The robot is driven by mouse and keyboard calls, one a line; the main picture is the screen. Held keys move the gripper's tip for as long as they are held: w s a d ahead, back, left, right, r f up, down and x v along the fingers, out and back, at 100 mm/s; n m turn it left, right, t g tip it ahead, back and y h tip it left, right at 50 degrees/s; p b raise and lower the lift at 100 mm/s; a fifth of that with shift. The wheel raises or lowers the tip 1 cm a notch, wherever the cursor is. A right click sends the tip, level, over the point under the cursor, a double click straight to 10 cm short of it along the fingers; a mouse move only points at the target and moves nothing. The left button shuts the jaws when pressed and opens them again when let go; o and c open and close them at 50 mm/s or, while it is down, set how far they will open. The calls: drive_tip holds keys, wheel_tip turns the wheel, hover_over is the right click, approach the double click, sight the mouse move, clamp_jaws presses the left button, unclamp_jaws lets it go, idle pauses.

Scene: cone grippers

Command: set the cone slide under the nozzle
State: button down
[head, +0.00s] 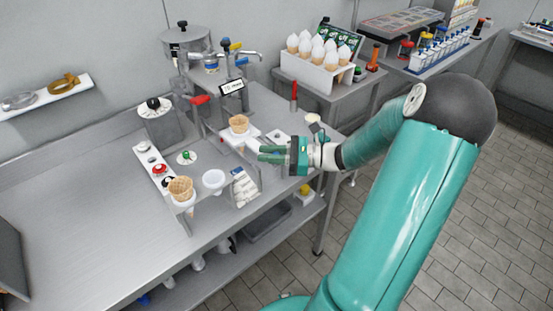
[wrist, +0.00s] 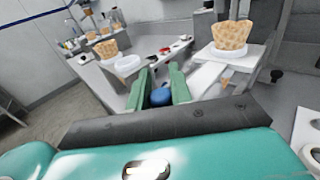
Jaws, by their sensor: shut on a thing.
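The cone slide (head: 247,142) is a white plate on the steel stand, with a waffle cone (head: 239,124) upright in it. The slide (wrist: 210,77) and its cone (wrist: 231,39) also show at the right of the wrist view. My gripper (head: 264,153) is at the right front of the slide. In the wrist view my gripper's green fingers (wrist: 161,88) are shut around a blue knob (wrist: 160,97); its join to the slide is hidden. The dispenser (head: 221,75) with coloured levers stands behind the cone. I cannot make out the nozzle tip clearly.
Another waffle cone (head: 180,188) stands in a holder at the front left, beside a white cup (head: 214,180). A white rack (head: 316,72) of filled cones stands on the table behind. The steel counter (head: 85,215) is clear at left.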

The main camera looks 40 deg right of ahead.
drive_tip(key=c, duration=1.3)
unclamp_jaws()
drive_tip(key=shift+o, duration=0.2)
drive_tip(key=v, duration=1.4)
drive_tip(key=shift+a, duration=0.15)
drive_tip(key=shift+c, duration=0.2)
